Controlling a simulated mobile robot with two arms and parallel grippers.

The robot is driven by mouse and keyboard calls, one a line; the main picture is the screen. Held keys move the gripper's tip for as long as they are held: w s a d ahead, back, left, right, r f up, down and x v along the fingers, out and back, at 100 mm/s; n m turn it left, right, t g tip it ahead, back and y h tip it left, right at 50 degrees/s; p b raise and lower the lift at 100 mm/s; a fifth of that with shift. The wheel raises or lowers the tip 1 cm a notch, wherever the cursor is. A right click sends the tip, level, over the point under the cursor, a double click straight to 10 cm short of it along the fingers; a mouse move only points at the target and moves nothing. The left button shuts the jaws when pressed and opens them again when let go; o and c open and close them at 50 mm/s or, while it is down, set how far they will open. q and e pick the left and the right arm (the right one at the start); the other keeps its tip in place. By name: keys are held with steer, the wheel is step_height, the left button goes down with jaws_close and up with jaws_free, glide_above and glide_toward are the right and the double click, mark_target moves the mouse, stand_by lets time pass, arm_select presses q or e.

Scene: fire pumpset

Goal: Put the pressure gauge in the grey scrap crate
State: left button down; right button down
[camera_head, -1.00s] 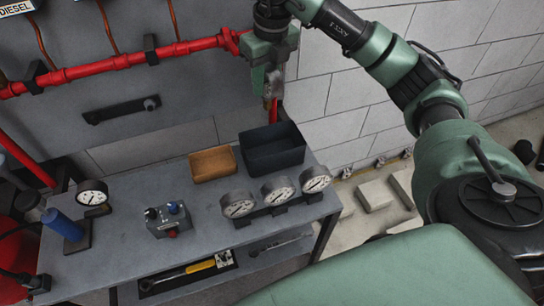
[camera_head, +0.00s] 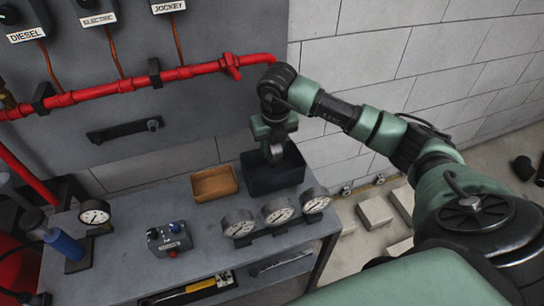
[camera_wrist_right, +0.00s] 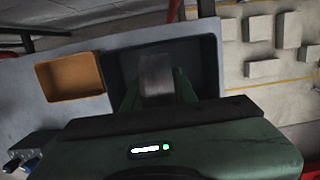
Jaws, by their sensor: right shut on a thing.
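My right gripper (camera_head: 273,150) points down over the dark grey crate (camera_head: 290,178) at the back right of the bench. It is shut on a grey metallic thing, seen edge-on between the fingers, which I take for the pressure gauge (camera_wrist_right: 156,76); no dial face shows. In the right wrist view the crate's rim (camera_wrist_right: 212,62) surrounds the held thing. I cannot tell exactly how far it is above the crate floor. My left gripper is not in view.
A brown tray (camera_head: 214,184) stands left of the crate. Several other gauges stay on the bench: a row at the front right (camera_head: 278,211) and one at the left (camera_head: 94,213). A small control box (camera_head: 169,239) stands mid-bench. A red pipe (camera_head: 130,84) runs along the panel behind.

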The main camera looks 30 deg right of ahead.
step_height(320, 180, down, 3)
steer(key=shift+f, duration=0.7)
steer(key=c, duration=1.5)
jaws_free()
steer(key=shift+f, duration=0.2)
steer(key=shift+c, duration=0.2)
steer(key=o, duration=0.4)
steer(key=shift+r, duration=0.2)
steer(key=shift+r, duration=0.2)
steer(key=r, duration=0.4)
steer(key=s+r+b, duration=0.1)
steer(key=r, duration=0.6)
steer(key=shift+s+a+r+b, duration=0.2)
steer(key=shift+s+r+b, duration=0.1)
steer(key=shift+s+b, duration=0.1)
